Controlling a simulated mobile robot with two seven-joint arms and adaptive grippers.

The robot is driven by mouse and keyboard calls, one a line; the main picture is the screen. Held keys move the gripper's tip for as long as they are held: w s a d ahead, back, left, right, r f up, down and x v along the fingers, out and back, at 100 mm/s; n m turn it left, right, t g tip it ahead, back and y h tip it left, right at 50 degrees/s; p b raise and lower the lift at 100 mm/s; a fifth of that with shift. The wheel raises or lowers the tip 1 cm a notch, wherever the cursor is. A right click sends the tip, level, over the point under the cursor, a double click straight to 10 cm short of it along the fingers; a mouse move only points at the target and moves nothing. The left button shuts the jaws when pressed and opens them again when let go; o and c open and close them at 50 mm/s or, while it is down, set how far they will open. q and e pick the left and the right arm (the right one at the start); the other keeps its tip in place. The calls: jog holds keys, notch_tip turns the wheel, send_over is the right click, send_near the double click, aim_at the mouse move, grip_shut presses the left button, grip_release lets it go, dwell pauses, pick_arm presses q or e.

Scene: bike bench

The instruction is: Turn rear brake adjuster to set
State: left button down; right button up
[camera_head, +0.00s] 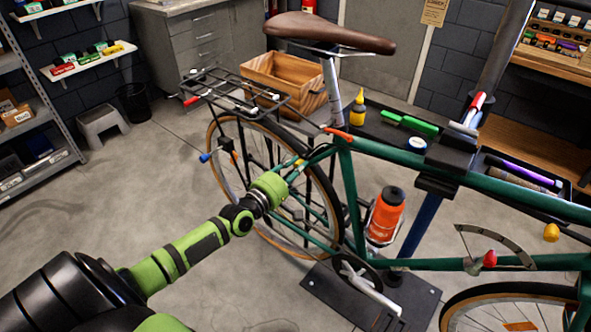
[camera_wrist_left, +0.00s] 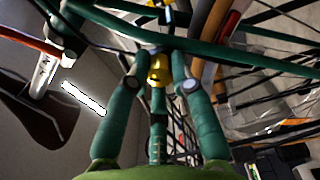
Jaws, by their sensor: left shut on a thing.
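The green bike (camera_head: 440,178) is held in a stand. My left arm reaches in from the lower left to the bike's rear, and my left gripper (camera_head: 297,172) is beside the rear wheel, below the saddle. My right gripper is not in view.
The rear wheel (camera_head: 213,139), rack (camera_head: 233,88) and frame tubes crowd around the gripper. An orange bottle (camera_head: 384,218) sits in the frame. A wooden crate (camera_head: 318,103) and a tray with tools (camera_head: 371,126) are behind.

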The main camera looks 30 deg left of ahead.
pick_arm(q)
jog(key=shift+d+n, duration=0.1)
jog(key=shift+n, duration=0.2)
dwell(0.4)
jog(key=c, duration=1.1)
grip_release()
jog(key=shift+s, duration=0.1)
jog(key=s, duration=0.8)
jog(key=s+a, duration=0.1)
jog(key=s, duration=0.2)
jog(key=shift+s, duration=0.4)
jog(key=shift+f, duration=0.1)
